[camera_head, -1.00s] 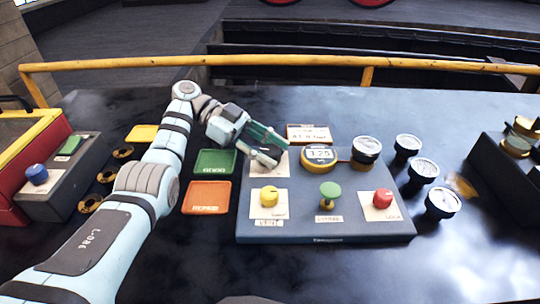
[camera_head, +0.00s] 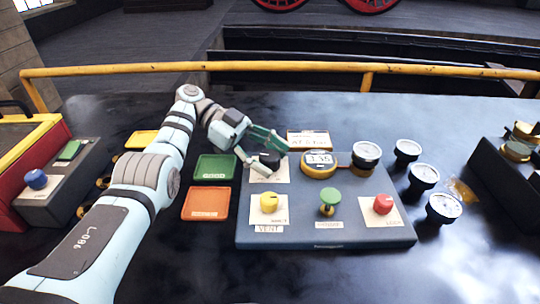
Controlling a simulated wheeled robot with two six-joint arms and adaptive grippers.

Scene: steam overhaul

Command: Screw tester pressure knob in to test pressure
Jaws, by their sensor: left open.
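The tester is a blue-grey panel (camera_head: 300,238) on the dark bench. A black knob (camera_head: 270,160) stands on a white plate at its back left; I take this as the pressure knob. My left gripper (camera_head: 266,155) is open around or just above this knob, one finger on its far side and one on its near left. I cannot tell whether the fingers touch it. A dial gauge (camera_head: 366,154) sits at the back right. My right gripper is out of view.
Yellow (camera_head: 269,203), green (camera_head: 328,199) and red (camera_head: 382,204) knobs line the tester's front. Green (camera_head: 215,167) and orange (camera_head: 206,203) trays lie left of it. Several loose gauges stand to the right. A yellow rail (camera_head: 300,65) runs behind.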

